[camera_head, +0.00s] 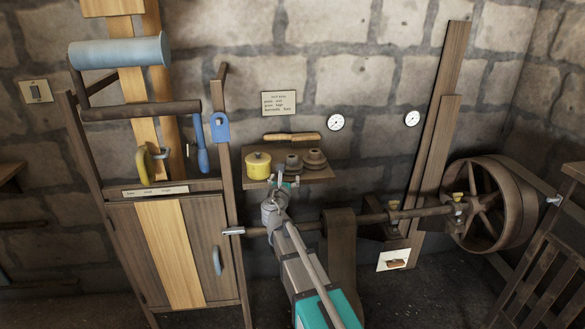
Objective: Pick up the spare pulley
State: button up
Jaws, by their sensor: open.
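Two small dark brown stepped round pieces sit side by side on a small wall shelf (318,176). They look like pulleys, and I cannot tell which is the spare one: the left piece (294,163) is greyer, the right piece (314,158) is browner. My gripper (285,181) is open at the front edge of the shelf, just below the left piece in the picture. It seems empty and apart from both pieces. It covers part of the shelf front.
A yellow lidded pot (258,166) stands left of the brown pieces. A wooden-handled brush (291,137) is above them. A horizontal shaft (385,217) runs below the shelf to a large spoked wheel (488,204). A tall wooden cabinet (170,250) stands at left.

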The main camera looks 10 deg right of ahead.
aim_at(291, 161)
jog(key=shift+w, duration=0.1)
jog(key=shift+x, duration=4.2)
jog(key=shift+x, duration=2.6)
jog(key=shift+d, duration=0.1)
jog(key=c, duration=1.2)
jog(key=shift+c, duration=0.8)
jog(key=shift+r, duration=0.1)
